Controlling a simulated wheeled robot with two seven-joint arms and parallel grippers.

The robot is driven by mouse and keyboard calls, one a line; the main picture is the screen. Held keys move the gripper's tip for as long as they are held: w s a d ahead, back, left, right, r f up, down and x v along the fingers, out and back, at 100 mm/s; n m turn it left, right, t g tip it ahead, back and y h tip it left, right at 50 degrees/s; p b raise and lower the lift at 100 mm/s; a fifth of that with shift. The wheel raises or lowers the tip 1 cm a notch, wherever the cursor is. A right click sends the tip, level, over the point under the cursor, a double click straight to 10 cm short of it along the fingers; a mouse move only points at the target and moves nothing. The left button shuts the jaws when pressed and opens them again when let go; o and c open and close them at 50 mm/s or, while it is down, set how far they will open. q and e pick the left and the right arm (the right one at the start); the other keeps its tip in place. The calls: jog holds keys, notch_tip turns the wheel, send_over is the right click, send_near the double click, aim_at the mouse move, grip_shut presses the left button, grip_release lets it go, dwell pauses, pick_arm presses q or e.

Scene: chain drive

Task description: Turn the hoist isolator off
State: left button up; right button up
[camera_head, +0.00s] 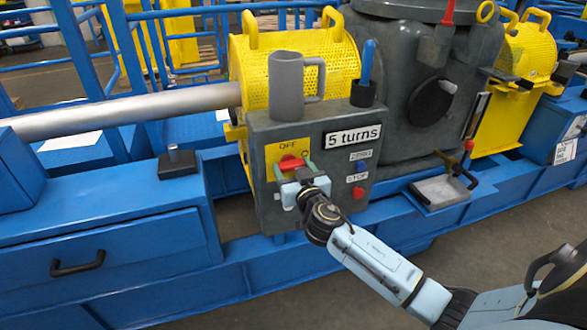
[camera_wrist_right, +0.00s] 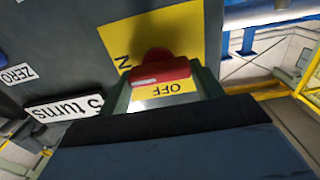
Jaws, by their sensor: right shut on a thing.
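The hoist isolator is a red rotary handle (camera_head: 291,162) on a yellow plate (camera_head: 279,146) on the front of a grey control box (camera_head: 263,190). The plate reads OFF at its top, with another label partly hidden at the right. My right gripper (camera_head: 293,170) is shut on the red handle, one finger at each end. In the right wrist view the handle (camera_wrist_right: 162,72) lies crosswise between the fingers (camera_wrist_right: 165,92), with a white mark near its left end. There, OFF shows upside down below the handle and an N to its left. My left gripper is not in view.
The box also has a "5 turns" sign (camera_head: 353,137), a blue ZERO button (camera_head: 361,166) and a red STOP button (camera_head: 358,192). A grey mug (camera_head: 287,88) and a blue-handled tool (camera_head: 368,65) stand on top. A blue drawer cabinet (camera_head: 100,250) is at left.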

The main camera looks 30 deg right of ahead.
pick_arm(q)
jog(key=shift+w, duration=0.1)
pick_arm(e)
jog(key=shift+n, duration=1.5)
jog(key=n+p, duration=0.1)
jog(key=n, duration=0.3)
jog(key=shift+a+n, duration=0.1)
jog(key=shift+n, duration=0.2)
jog(key=n, duration=0.5)
jog(key=shift+a+f+p, duration=0.1)
jog(key=shift+p, duration=0.25)
jog(key=n, duration=0.4)
jog(key=shift+p, duration=0.3)
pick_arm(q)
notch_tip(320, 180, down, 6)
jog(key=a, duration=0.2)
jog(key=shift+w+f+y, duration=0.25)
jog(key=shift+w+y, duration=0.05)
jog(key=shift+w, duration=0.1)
pick_arm(e)
jog(key=shift+f+n, duration=0.1)
jog(key=shift+n, duration=0.7)
jog(key=o, duration=1)
